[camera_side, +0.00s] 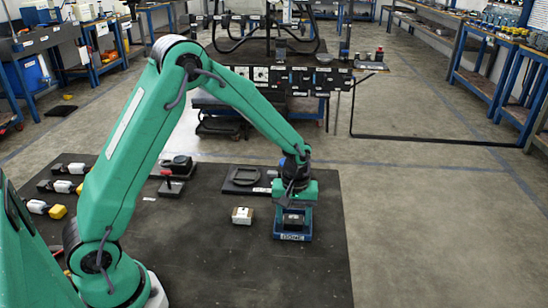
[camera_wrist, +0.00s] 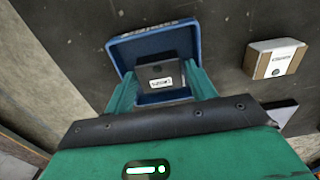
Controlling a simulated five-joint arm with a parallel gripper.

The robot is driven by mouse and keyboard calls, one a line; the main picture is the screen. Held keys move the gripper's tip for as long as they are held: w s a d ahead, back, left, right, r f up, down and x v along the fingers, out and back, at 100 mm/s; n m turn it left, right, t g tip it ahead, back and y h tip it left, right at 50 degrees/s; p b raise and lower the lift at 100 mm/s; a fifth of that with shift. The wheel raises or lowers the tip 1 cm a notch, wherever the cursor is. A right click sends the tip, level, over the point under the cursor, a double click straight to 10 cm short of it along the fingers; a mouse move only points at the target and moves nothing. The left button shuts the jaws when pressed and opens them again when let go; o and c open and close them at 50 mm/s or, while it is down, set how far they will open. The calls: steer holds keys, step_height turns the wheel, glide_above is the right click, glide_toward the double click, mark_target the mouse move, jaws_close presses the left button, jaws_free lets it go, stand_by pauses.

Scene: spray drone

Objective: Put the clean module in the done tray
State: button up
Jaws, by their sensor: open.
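The blue tray (camera_side: 278,230) stands near the right edge of the dark mat, with a white label on its front that seems to read DONE. It also shows in the wrist view (camera_wrist: 190,37). A dark grey module (camera_wrist: 162,70) with a small white label lies inside it, mostly hidden in the side view. My gripper (camera_side: 294,210) is down over the tray. In the wrist view its green fingers (camera_wrist: 161,88) are open, one on each side of the module. Whether they touch it cannot be told.
A white-topped brown module (camera_side: 242,215) lies on the mat just left of the tray, also in the wrist view (camera_wrist: 277,58). Behind are a dark square fixture (camera_side: 245,178) and a black block on a stand (camera_side: 177,166). Several white-and-yellow bottles (camera_side: 46,208) lie at left.

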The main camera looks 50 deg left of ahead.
mark_target(294, 219)
step_height(294, 219, up, 12)
steer(key=shift+r, duration=0.15)
stand_by(0.6)
stand_by(0.4)
steer(key=s+a+r+m+t, duration=0.2)
steer(key=s+r+m+t, duration=0.15)
steer(key=s+r, duration=0.65)
steer(key=s+r+m+t, duration=0.1)
steer(key=s+m, duration=0.4)
steer(key=s, duration=0.7)
steer(key=shift+s+a+t, duration=0.25)
steer(key=shift+t, duration=0.3)
steer(key=shift+m, duration=0.25)
